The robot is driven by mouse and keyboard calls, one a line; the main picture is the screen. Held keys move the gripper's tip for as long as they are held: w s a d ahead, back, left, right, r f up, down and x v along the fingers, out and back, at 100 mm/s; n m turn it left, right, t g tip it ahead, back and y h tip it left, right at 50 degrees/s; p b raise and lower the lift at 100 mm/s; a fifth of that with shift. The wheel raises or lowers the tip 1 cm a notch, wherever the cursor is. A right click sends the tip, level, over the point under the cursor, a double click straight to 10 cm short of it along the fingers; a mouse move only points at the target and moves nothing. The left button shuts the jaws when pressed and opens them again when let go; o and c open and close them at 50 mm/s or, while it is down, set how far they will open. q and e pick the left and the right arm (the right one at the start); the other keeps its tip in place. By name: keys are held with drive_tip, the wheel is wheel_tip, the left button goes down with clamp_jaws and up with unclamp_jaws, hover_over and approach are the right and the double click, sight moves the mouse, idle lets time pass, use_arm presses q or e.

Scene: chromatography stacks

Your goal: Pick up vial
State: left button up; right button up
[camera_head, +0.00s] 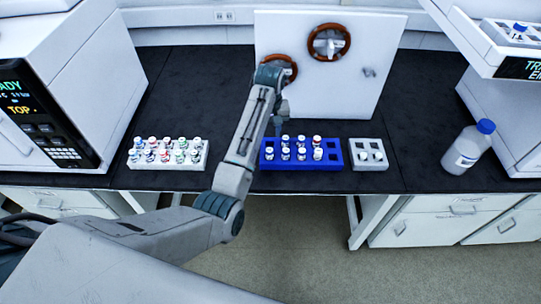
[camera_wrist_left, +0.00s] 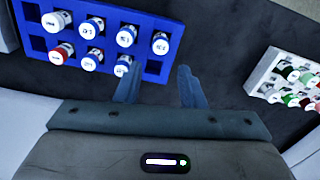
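Several vials with mostly white caps (camera_head: 301,153) stand in a blue rack (camera_head: 342,163), whose right end has empty slots. In the left wrist view the blue rack (camera_wrist_left: 152,68) is at upper left, with labelled caps (camera_wrist_left: 126,35) and one red-rimmed cap (camera_wrist_left: 62,50). My left gripper (camera_head: 281,112) is above the back of the blue rack, towards its left end. In the left wrist view my left gripper (camera_wrist_left: 160,88) is open with nothing between its fingers. One finger overlaps the rack's edge in that picture; contact cannot be told. My right gripper is not in view.
A white rack of coloured-cap vials (camera_head: 167,168) stands left; it also shows in the wrist view (camera_wrist_left: 268,72). A small grey rack (camera_head: 367,144) with two vials stands right of the blue rack. A blue-capped bottle (camera_head: 468,150) stands farther right. A white panel (camera_head: 330,90) stands behind.

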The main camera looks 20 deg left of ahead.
use_arm(q)
drive_tip(key=p, duration=0.1)
hover_over(269, 150)
drive_tip(key=f, duration=0.5)
drive_tip(key=shift+d, duration=0.25)
drive_tip(key=shift+f+p, duration=0.3)
drive_tip(key=shift+p, duration=0.15)
wheel_tip(269, 150, down, 4)
drive_tip(key=shift+s+a+r+p, duration=0.1)
drive_tip(key=shift+r+p, duration=0.1)
drive_tip(key=shift+p, duration=0.5)
drive_tip(key=shift+f, duration=0.55)
drive_tip(key=c, duration=0.7)
